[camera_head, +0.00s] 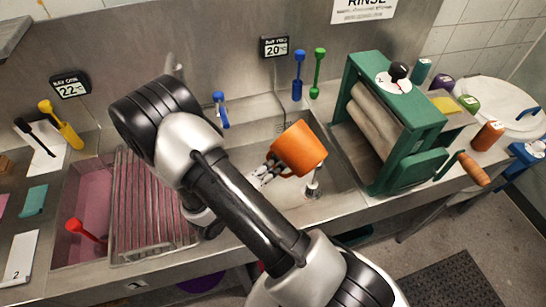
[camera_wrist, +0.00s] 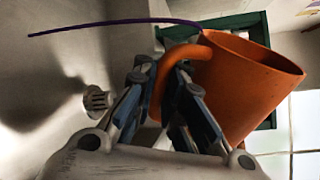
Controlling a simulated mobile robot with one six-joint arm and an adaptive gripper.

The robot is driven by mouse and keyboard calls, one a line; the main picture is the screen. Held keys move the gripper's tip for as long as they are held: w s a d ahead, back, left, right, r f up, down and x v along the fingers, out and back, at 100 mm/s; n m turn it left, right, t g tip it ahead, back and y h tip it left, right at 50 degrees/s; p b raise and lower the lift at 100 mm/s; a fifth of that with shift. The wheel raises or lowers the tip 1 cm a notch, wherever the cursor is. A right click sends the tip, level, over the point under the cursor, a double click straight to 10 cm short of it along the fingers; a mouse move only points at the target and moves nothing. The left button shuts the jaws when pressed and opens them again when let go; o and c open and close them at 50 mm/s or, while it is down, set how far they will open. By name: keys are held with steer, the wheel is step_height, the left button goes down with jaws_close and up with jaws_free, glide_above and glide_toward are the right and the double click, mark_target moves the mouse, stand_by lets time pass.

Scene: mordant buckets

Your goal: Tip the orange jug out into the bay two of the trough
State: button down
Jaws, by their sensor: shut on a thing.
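The orange jug (camera_head: 300,148) is held tilted above the right-hand bay of the trough (camera_head: 340,203), beside the bay two sign reading 20°C (camera_head: 276,48). My gripper (camera_head: 268,171) is shut on the jug's handle. The wrist view shows the jug (camera_wrist: 250,85) close up, with the fingers (camera_wrist: 168,95) around its handle. A thin, curved purple streak (camera_wrist: 110,25) runs from the jug's rim across that view; it looks like a stream of liquid. The inside of the jug is hidden. A drain strainer (camera_wrist: 97,100) shows in the bay.
A green roller press (camera_head: 400,130) stands just right of the bay. A metal standpipe (camera_head: 312,182) rises near the jug. The left bay (camera_head: 80,205) holds pink liquid and a ribbed rack (camera_head: 150,215). Blue (camera_head: 298,75) and green (camera_head: 318,72) tools stand behind.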

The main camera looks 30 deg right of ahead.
steer(key=shift+s+f+n, duration=0.3)
steer(key=shift+f+n, duration=0.1)
steer(key=shift+n, duration=0.3)
stand_by(1.5)
steer(key=shift+w+f+n+g+p, duration=0.25)
steer(key=shift+f+n+g+p, duration=0.2)
steer(key=shift+n, duration=0.25)
stand_by(1.5)
steer(key=shift+s+d+f+n+h+p, duration=0.1)
steer(key=shift+s+f+n+h+p, duration=0.25)
steer(key=shift+n+p, duration=0.4)
stand_by(1.1)
